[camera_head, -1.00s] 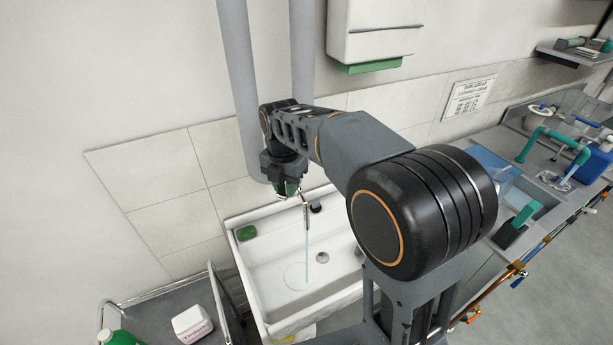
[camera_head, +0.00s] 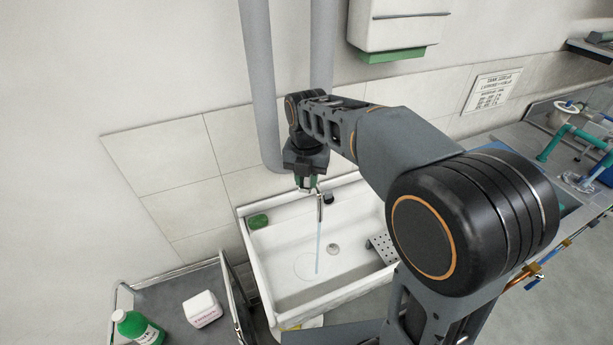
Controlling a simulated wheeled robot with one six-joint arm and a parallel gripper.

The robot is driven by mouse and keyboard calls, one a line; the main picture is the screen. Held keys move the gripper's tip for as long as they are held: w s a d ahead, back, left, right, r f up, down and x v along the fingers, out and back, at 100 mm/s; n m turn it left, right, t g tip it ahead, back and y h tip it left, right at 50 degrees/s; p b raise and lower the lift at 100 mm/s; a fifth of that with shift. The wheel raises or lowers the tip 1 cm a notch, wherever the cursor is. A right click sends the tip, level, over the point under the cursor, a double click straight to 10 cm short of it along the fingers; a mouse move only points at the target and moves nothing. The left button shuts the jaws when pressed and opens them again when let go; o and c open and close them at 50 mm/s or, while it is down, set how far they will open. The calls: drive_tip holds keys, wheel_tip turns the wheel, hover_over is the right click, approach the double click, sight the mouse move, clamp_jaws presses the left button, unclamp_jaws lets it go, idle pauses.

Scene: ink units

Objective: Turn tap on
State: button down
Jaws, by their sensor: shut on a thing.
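The white sink (camera_head: 268,283) stands against the tiled wall. The tap's spout (camera_head: 319,208) shows over the basin, and a thin stream of water (camera_head: 318,248) runs from it down to the basin floor. My gripper (camera_head: 308,186) is at the top of the tap, in front of the wall, pointing down. It is shut on the tap's upper part; the handle itself is mostly hidden by my gripper and wrist.
A dark round piece (camera_head: 328,199) sits at the back of the sink. A trolley at lower left holds a white container (camera_head: 202,309) and a green bottle (camera_head: 137,327). A paper dispenser (camera_head: 398,25) hangs above.

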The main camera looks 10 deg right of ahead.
drive_tip(key=c, duration=0.9)
unclamp_jaws()
drive_tip(key=shift+r, duration=0.1)
wheel_tip(320, 180, up, 14)
drive_tip(key=shift+f, duration=0.15)
drive_tip(key=shift+m, duration=0.3)
